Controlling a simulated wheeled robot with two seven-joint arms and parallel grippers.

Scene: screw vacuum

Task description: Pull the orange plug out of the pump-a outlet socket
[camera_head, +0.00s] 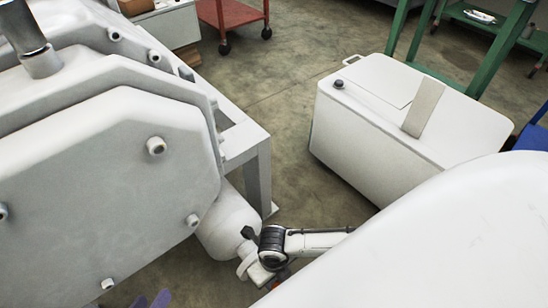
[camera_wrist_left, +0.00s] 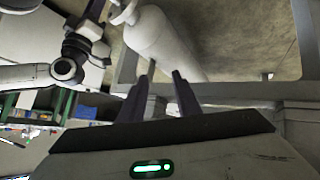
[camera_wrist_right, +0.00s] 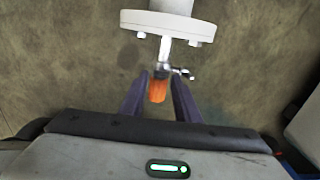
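The orange plug (camera_wrist_right: 158,91) sits at the end of a small metal outlet fitting (camera_wrist_right: 164,66) below a white flange (camera_wrist_right: 168,25), in the right wrist view. My right gripper (camera_wrist_right: 160,88) is open, with one finger on each side of the plug and a small gap visible on both sides. My left gripper (camera_wrist_left: 162,76) is open and empty, pointing toward the white cylinder (camera_wrist_left: 165,40). Its fingertips show at the head view's bottom edge (camera_head: 150,300).
A large pale machine housing (camera_head: 110,180) fills the left of the head view, beside a grey frame (camera_head: 259,178). A white cabinet (camera_head: 390,120) stands on the right. A red cart (camera_head: 233,14) and green shelving (camera_head: 508,45) are behind. Floor between them is clear.

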